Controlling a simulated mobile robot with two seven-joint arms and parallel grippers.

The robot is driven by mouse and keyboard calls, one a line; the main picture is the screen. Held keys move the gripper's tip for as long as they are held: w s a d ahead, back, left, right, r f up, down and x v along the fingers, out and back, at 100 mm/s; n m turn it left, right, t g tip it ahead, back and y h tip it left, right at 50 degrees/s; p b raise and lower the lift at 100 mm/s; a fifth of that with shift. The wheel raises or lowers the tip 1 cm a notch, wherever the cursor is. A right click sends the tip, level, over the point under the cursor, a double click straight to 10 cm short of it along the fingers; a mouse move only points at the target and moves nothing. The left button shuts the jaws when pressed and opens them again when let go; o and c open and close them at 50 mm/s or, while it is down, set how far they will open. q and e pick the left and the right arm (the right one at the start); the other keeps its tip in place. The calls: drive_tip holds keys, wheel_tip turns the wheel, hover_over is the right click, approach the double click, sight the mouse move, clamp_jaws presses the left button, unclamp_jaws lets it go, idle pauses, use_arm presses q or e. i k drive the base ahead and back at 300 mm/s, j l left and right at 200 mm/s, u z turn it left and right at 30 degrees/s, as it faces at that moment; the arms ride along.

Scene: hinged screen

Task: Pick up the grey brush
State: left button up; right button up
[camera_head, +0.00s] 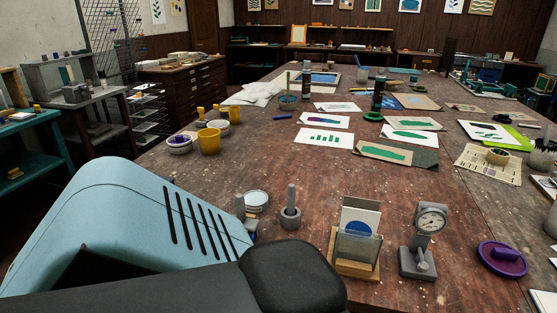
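No grey brush stands out for certain. A small grey cup (290,219) with an upright grey handle (291,197) stands on the near part of the table; I cannot tell whether the handle belongs to a brush. Left of it, a narrow grey upright piece (240,207) with blue below is partly hidden by my light-blue body part. A dark grey object with a pale tufted top (543,155) is cut by the right edge. Neither of my grippers shows; a black and light-blue part of mine fills the lower left.
On the wooden table (330,178), a card holder (355,263), a grey dial gauge (424,242) and a purple round-handled tool (502,258) stand near the front. The table's middle is mostly clear.

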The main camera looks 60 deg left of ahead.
sight(291, 189)
drive_tip(key=k+j, duration=1)
drive_tip(key=j, duration=0.2)
